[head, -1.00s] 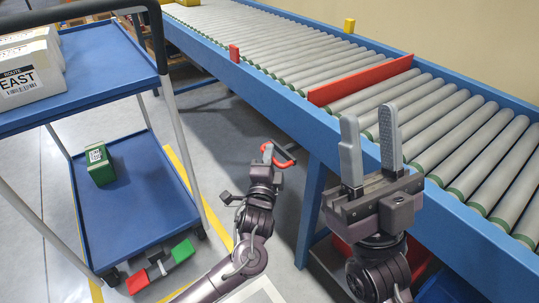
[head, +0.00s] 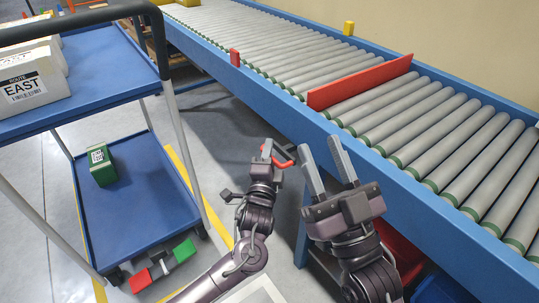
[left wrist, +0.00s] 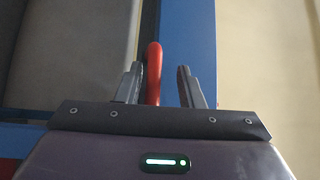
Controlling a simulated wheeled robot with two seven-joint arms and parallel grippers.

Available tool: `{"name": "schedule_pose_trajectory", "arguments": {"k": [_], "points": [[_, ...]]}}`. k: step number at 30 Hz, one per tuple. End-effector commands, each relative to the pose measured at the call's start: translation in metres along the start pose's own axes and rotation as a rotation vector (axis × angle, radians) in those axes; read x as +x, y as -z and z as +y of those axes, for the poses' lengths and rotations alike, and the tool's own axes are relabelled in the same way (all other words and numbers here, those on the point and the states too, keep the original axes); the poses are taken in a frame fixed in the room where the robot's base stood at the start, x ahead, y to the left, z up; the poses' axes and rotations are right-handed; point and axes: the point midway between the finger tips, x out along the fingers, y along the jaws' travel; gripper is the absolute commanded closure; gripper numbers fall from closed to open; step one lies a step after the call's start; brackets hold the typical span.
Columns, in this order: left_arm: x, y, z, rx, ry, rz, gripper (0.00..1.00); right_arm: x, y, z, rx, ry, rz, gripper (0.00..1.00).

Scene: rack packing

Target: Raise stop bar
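The red stop bar (head: 360,82) lies across the rollers of the conveyor, low against them. A red curved handle (head: 284,157) sticks out below the conveyor's near side rail. My left gripper (head: 268,151) is at this handle. In the left wrist view the red handle (left wrist: 154,72) stands between the fingers, close to the left finger, with a gap to the right finger, so the gripper is open around it. My right gripper (head: 322,158) is open and empty, in front of the conveyor's near rail.
A blue two-shelf cart (head: 110,65) stands at left, with white EAST boxes (head: 28,88) on top and a green box (head: 101,166) below. A red-and-green pedal (head: 140,281) sits at its foot.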

Motion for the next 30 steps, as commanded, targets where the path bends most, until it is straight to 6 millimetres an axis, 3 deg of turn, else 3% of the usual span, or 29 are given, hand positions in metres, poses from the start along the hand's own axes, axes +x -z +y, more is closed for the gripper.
{"name": "schedule_pose_trajectory", "arguments": {"k": [10, 17, 24, 30], "points": [[-0.005, 0.000, 0.002, 0.002, -0.005, 0.000, 0.66, 0.001, -0.003, 0.000, 0.000, 0.000, -0.020, 0.64], [-0.026, 0.000, 0.001, 0.002, -0.006, 0.001, 0.66, -0.013, -0.051, -0.002, 0.011, -0.002, -0.251, 0.64], [-0.053, 0.000, 0.001, 0.000, -0.006, 0.000, 0.66, -0.041, -0.101, -0.005, 0.024, -0.002, -0.521, 0.64], [-0.071, 0.000, 0.001, 0.002, -0.003, 0.000, 0.66, -0.064, -0.129, -0.008, 0.032, 0.000, -0.683, 0.64]]}}
